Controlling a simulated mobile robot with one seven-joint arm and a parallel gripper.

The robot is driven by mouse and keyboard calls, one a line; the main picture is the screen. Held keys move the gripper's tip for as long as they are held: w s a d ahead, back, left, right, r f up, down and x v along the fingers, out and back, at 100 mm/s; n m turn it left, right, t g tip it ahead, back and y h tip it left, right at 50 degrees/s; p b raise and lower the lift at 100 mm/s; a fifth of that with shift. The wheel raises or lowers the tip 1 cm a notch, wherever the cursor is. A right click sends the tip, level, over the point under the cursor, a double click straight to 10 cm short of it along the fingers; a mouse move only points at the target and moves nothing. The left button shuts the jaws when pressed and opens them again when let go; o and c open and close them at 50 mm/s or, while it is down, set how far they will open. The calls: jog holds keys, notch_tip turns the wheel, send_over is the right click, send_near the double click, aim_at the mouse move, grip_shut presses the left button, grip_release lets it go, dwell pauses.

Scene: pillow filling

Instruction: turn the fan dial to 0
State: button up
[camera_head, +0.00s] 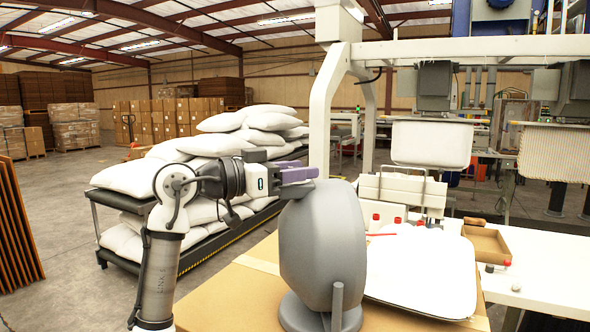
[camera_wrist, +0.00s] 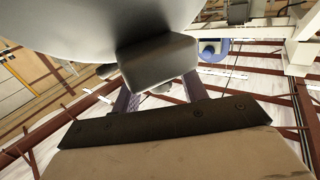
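The grey fan (camera_head: 322,245) stands on a round base on the cardboard-coloured table top, its broad smooth side toward the head camera. My gripper (camera_head: 297,174), with purple fingers, is level with the fan's top edge, at its upper left. In the wrist view the fan (camera_wrist: 85,30) fills the top, and a grey box-shaped housing (camera_wrist: 158,62) sits in front of my gripper (camera_wrist: 160,92). The two fingers stand apart, with nothing clearly held between them. Small grey knob-like parts (camera_wrist: 107,70) show by the housing. I cannot tell which is the dial, or its setting.
White pillows (camera_head: 215,145) are piled on a dark cart (camera_head: 110,200) behind my arm. Right of the fan lie a white flat pillow-shaped piece (camera_head: 425,270), red-capped items and an open cardboard tray (camera_head: 487,243). A white machine frame (camera_head: 325,100) rises behind.

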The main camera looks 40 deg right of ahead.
jog(key=c, duration=0.8)
jog(key=shift+c, duration=0.2)
jog(key=shift+n+t+b, duration=0.3)
jog(key=shift+n+t, duration=0.1)
jog(key=shift+t, duration=0.2)
jog(key=n+t+b, duration=0.1)
jog(key=n+t, duration=0.1)
jog(key=t, duration=0.2)
jog(key=shift+s+f+n+t+b, duration=0.1)
jog(key=shift+n+t+b, duration=0.2)
jog(key=shift+n, duration=0.1)
jog(key=n+t+y, duration=0.1)
jog(key=n+t, duration=0.1)
jog(key=t, duration=0.1)
jog(key=n+t+b, duration=0.1)
jog(key=n+t, duration=0.1)
jog(key=t, duration=0.1)
jog(key=shift+n+t+y, duration=0.3)
jog(key=shift+y, duration=0.1)
jog(key=n+t+y+b, duration=0.1)
jog(key=n+t+y, duration=0.3)
jog(key=t, duration=0.1)
jog(key=shift+n+t+y+b, duration=0.4)
jog(key=shift+n+t+y, duration=0.75)
jog(key=shift+y, duration=0.25)
